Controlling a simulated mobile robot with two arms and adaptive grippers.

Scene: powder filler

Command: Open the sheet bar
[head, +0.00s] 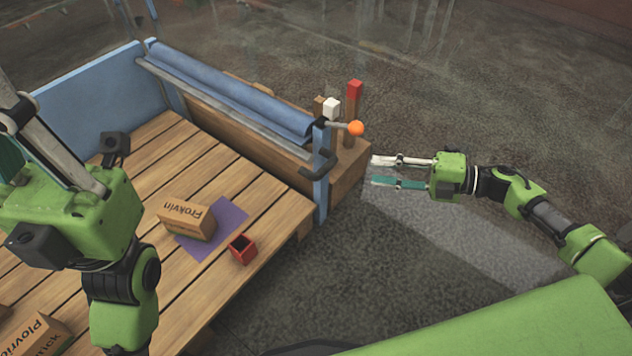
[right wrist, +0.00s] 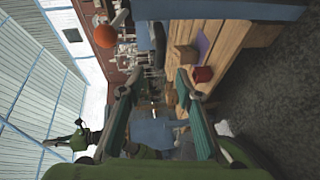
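A long grey bar (head: 215,104) runs along the front of the blue sheet (head: 235,92) on the far side of the pallet. At its right end are a bent dark handle (head: 320,163) and a rod tipped with an orange ball (head: 355,128), by a blue post (head: 322,190). The orange ball also shows at upper left in the right wrist view (right wrist: 105,36). My right gripper (head: 374,171) is open and empty, right of the post and below the ball, touching neither. My left gripper (head: 8,125) is at the left; its fingers look apart, with the tips partly out of view.
On the slatted wooden platform (head: 165,150) lie a carton (head: 187,220) on a purple mat (head: 228,212), a small red open box (head: 242,249) and more cartons (head: 38,338). Wooden posts with red (head: 355,90) and white (head: 332,106) tops stand behind the ball.

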